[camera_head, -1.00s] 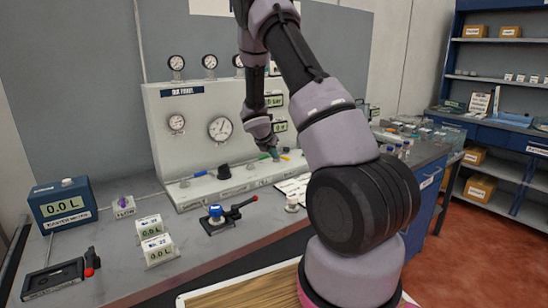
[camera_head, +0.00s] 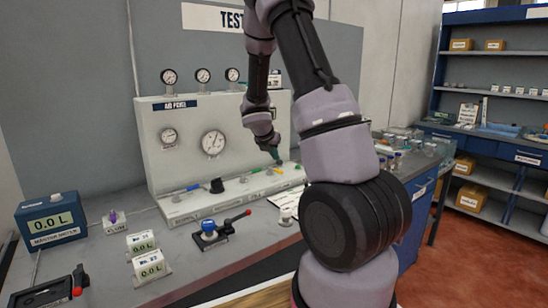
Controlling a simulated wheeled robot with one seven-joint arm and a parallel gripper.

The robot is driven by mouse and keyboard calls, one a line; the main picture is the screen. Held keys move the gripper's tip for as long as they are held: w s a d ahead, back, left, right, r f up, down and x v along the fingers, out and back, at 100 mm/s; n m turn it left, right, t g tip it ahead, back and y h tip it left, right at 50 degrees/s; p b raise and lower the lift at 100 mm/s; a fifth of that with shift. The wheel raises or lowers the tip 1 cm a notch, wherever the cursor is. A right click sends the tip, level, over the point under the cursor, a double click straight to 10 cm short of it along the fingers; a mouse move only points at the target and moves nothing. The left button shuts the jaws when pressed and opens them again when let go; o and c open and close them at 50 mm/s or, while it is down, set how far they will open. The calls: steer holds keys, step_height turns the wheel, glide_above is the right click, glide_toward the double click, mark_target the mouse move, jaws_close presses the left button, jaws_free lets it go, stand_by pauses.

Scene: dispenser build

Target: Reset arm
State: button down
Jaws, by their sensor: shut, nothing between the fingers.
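My arm rises from the bottom centre-right of the head view and bends over at the top. My gripper (camera_head: 275,155) hangs down in front of the white gauge panel (camera_head: 180,125), a little above its lower ledge with the coloured valve handles. The fingertips are small and greenish, and look closed with nothing held. I cannot tell whether they touch the green handle beside them. My upper arm hides the right part of the panel.
On the grey bench stand a blue meter box (camera_head: 50,222), small white readout boxes (camera_head: 149,266), and a blue-topped valve with a red lever (camera_head: 210,234). A black device with a red knob (camera_head: 77,280) lies front left. Blue shelves (camera_head: 495,85) stand at right. Red floor is open there.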

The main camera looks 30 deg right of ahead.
steer(key=s+a+r+m+y, duration=0.1)
steer(key=s+a+r+m, duration=0.1)
steer(key=s+r+m, duration=0.55)
steer(key=s+a+r+m+y, duration=0.1)
steer(key=s+a+r+m, duration=0.2)
steer(key=s+r+m, duration=0.5)
steer(key=s+a+r+m+t+y, duration=0.1)
steer(key=s+a+r+m+y, duration=0.2)
steer(key=s+a+m, duration=0.3)
steer(key=s+a+r+m+t+y, duration=0.1)
steer(key=s+a+r+m+y, duration=0.1)
steer(key=s+a+r+m, duration=0.3)
steer(key=s+a+m, duration=0.2)
steer(key=s+m, duration=0.2)
steer(key=s, duration=0.1)
steer(key=shift+r+y, duration=0.15)
steer(key=shift+y, duration=0.25)
